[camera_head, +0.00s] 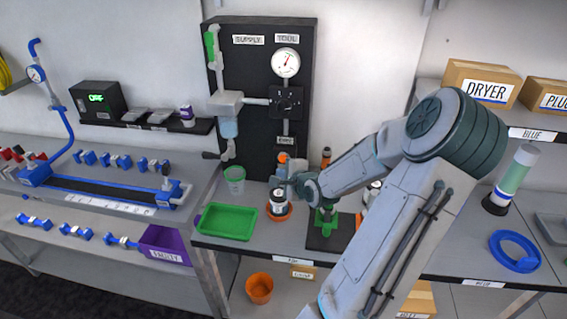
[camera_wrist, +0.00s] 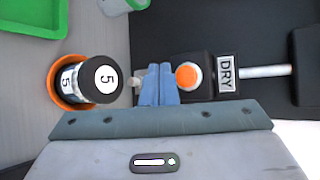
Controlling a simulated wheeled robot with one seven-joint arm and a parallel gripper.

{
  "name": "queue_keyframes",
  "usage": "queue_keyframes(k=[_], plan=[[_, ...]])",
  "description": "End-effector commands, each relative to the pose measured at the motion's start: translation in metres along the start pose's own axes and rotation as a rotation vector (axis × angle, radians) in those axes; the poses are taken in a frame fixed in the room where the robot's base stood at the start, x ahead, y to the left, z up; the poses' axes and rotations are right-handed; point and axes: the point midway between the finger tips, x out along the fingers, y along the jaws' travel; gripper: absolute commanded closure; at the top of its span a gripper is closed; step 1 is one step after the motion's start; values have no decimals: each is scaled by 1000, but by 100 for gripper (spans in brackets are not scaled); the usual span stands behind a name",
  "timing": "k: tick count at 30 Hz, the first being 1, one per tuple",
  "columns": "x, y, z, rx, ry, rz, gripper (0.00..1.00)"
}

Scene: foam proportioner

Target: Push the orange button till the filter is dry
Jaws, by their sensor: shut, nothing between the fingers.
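The orange button (camera_wrist: 188,76) is round and sits on a dark housing beside a DRY label (camera_wrist: 226,74) in the wrist view. My gripper (camera_wrist: 157,70) is shut and empty, its two blue fingers together just left of the button. I cannot tell whether the fingertips touch it. A black-and-white cartridge (camera_wrist: 100,78) marked 5, which may be the filter, stands in an orange dish (camera_wrist: 57,98). In the head view the cartridge (camera_head: 278,203) is on the bench, with my gripper (camera_head: 288,186) close beside and above it. Whether it is wet or dry does not show.
A green tray (camera_head: 228,222) lies left of the cartridge, with a light green cup (camera_head: 235,179) behind. A black panel (camera_head: 255,65) with a gauge (camera_head: 286,63) rises at the back. A green-and-black stand (camera_head: 325,232) is right of the cartridge, partly behind my arm.

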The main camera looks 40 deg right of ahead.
Motion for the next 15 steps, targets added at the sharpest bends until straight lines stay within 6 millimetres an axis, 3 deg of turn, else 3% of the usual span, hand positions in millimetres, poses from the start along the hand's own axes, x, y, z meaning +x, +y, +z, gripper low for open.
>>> queue_keyframes(k=[6,15], plan=[[16,-14,-11,1,-2,-1,100],[22,-16,-16,0,0,1,100]])
